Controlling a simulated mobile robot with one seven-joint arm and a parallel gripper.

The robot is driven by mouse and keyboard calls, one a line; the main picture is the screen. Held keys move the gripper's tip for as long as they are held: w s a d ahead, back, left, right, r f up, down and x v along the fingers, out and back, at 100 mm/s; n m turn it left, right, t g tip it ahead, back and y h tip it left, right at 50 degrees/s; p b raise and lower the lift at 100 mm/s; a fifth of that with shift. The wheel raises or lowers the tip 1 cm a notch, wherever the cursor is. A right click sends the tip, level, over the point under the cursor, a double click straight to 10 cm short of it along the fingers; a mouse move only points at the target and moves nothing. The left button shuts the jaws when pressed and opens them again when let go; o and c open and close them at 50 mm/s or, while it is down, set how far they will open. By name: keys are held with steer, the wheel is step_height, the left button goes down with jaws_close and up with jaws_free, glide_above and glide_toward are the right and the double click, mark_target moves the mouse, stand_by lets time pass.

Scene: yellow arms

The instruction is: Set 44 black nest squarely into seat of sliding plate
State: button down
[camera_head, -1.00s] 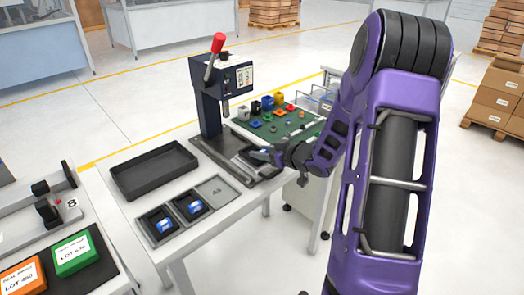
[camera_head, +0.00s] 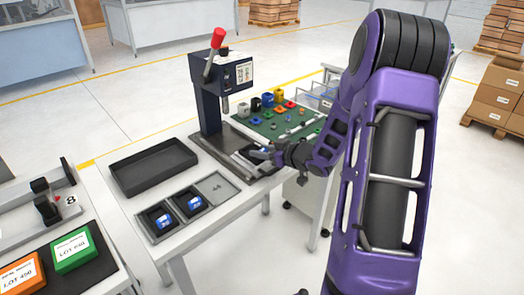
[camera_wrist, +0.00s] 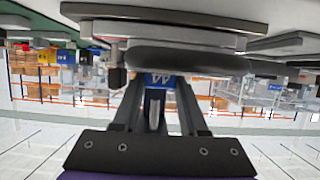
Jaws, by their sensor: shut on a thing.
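The black nest (camera_wrist: 190,61), with a blue label reading 44, is between my gripper's fingers (camera_wrist: 158,85) in the wrist view. My gripper (camera_head: 258,154) is shut on it. In the head view the gripper is low at the sliding plate (camera_head: 240,165), in front of the press. In the wrist view the nest lies close to a light grey plate edge (camera_wrist: 165,27). The seat is hidden, and I cannot tell whether the nest touches it or sits square.
The press (camera_head: 210,100) with a red handle stands behind the gripper. A green mat (camera_head: 290,133) with several coloured parts lies to the right. A black tray (camera_head: 153,178), two black nests with blue labels (camera_head: 178,213) and an empty grey spot (camera_head: 222,182) lie to the left.

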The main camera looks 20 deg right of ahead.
steer(key=shift+f, duration=0.1)
steer(key=shift+c, duration=1.8)
jaws_free()
steer(key=shift+s+d, duration=0.3)
steer(key=shift+s, duration=0.05)
steer(key=p+v, duration=0.2)
steer(key=v, duration=1.4)
steer(key=shift+s+r+p, duration=0.2)
steer(key=shift+r+p, duration=0.05)
steer(key=shift+p, duration=0.1)
